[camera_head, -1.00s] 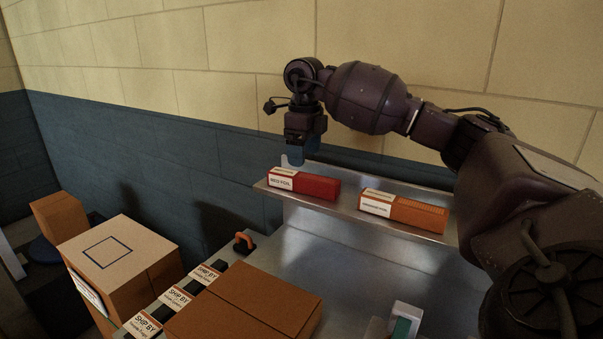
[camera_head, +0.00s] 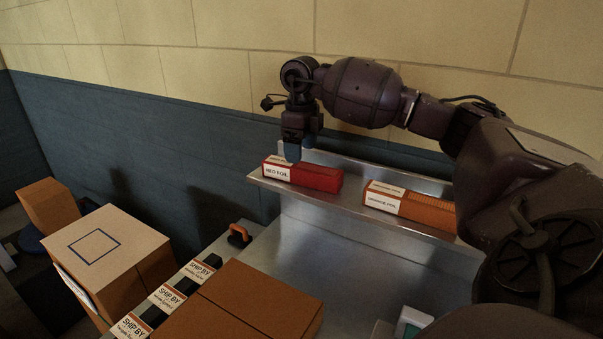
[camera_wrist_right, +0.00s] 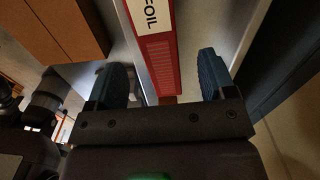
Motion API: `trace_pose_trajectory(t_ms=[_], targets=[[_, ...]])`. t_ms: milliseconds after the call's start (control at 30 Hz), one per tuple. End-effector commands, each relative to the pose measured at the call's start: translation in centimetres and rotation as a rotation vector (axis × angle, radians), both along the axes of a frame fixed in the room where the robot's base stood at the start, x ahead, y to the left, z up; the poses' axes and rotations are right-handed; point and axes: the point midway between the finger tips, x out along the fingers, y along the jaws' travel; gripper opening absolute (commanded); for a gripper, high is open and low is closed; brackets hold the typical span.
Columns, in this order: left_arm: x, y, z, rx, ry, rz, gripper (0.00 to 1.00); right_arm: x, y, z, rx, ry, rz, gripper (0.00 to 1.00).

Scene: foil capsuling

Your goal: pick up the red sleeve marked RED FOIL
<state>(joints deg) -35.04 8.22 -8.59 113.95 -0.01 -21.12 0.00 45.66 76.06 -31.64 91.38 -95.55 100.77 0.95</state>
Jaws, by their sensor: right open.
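The red sleeve (camera_head: 318,177) lies on a metal shelf (camera_head: 353,218), its white label reading RED FOIL facing out. My right gripper (camera_head: 298,150) is directly above its left part, pointing down, with blue fingertips at about the sleeve's top. In the right wrist view, the open fingers of my right gripper (camera_wrist_right: 165,80) stand on either side of the red sleeve (camera_wrist_right: 161,58), with space between each finger and the sleeve. My left gripper is not in view.
An orange foil sleeve (camera_head: 426,211) lies on the same shelf to the right. Below are a brown carton (camera_head: 245,305), SHIP BY labels (camera_head: 167,297) and an orange-handled item (camera_head: 239,234). A box with a blue square (camera_head: 105,245) stands at left. The wall is close behind the shelf.

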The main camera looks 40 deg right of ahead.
Motion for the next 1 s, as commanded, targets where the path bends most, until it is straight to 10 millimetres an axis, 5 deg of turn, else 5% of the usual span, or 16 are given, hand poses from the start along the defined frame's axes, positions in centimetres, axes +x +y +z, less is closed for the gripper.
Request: trace_pose_trajectory(t_ms=[533, 800, 1000], targets=[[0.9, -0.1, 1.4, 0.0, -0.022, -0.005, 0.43, -0.3, 0.2, -5.0, 0.002, 0.002, 0.0, 0.77], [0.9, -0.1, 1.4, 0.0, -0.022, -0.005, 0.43, -0.3, 0.2, -5.5, 0.0, 0.0, 0.0, 0.77], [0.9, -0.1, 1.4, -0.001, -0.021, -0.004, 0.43, -0.3, 0.2, -5.5, 0.0, 0.0, 0.0, 0.46]])
